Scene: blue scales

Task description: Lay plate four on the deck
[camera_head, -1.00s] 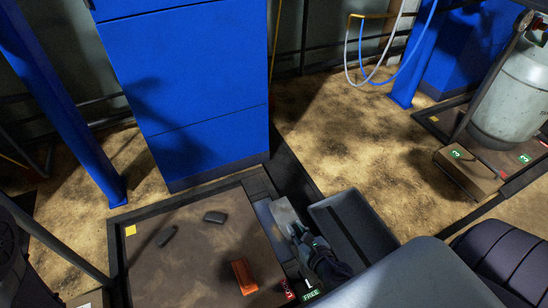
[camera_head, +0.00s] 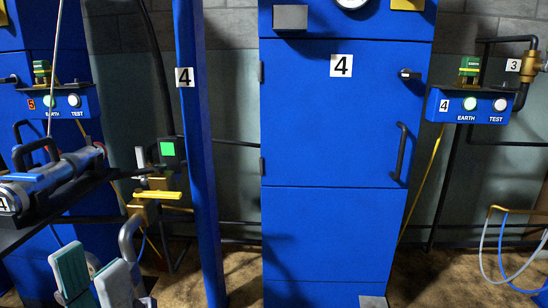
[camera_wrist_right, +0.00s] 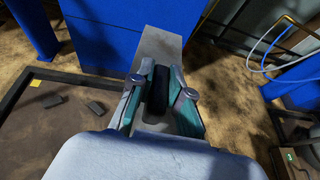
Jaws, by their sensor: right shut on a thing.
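My right gripper (camera_wrist_right: 163,95) is shut on the dark grip (camera_wrist_right: 158,88) of a flat grey plate (camera_wrist_right: 160,48) in the right wrist view. The plate reaches forward past the fingertips, towards the blue cabinet. No number is readable on it. A small grey piece (camera_head: 373,301), perhaps the same plate, shows at the bottom edge of the head view. A brown surface with a dark frame (camera_wrist_right: 45,135) lies left of the gripper in the wrist view; I cannot tell if it is the deck. My left gripper (camera_head: 93,277) is open and empty at the lower left.
A blue cabinet (camera_head: 318,150) marked 4 stands ahead, with a blue post (camera_head: 197,200) to its left. A dark shelf (camera_head: 95,185) carries a grey device (camera_head: 62,165) above the left gripper. Two small dark pieces (camera_wrist_right: 95,107) lie on the brown surface. Hoses hang at right.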

